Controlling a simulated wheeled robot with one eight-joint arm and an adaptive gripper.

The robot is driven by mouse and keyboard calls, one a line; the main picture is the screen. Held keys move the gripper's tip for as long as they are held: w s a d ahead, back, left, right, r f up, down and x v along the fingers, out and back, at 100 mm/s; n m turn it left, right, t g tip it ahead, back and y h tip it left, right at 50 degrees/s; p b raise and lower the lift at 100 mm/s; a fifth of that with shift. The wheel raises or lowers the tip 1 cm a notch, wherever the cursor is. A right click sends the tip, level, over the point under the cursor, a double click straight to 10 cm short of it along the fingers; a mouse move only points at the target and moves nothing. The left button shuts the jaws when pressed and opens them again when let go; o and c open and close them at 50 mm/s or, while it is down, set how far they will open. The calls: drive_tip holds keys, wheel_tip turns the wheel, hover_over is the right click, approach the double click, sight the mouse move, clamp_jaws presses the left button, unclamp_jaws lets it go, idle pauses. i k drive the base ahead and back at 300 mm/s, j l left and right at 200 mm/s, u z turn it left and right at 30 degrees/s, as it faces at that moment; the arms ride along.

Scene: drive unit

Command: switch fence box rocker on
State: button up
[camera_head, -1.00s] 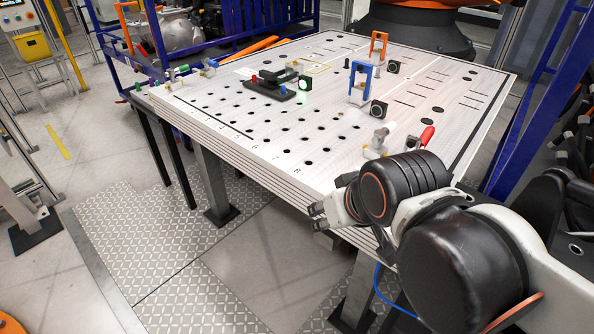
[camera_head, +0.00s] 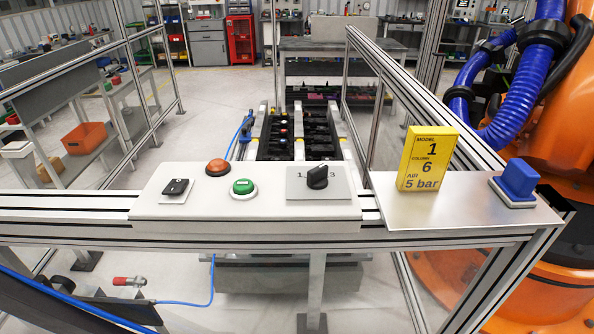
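A pale control box (camera_head: 270,211) sits on the aluminium fence rail in the middle of the view. At its left end is a small black switch (camera_head: 176,187) on a white square plate; it looks like a rocker, but its on or off position is too small to tell. A red-orange button (camera_head: 217,168), a green button (camera_head: 243,187) and a black rotary knob (camera_head: 317,177) on a plate marked with numbers are on the same box. My gripper is not in view.
Right of the box, a metal plate (camera_head: 470,212) carries a yellow sign (camera_head: 428,158) reading "MODEL 1 COLUMN 6 AIR 5 bar" and a blue block (camera_head: 519,179) on a pale base. An orange machine (camera_head: 552,235) with blue hoses stands at the right. A conveyor (camera_head: 298,135) lies behind the box.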

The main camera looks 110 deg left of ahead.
sight(176, 187)
drive_tip(key=u, duration=2.15)
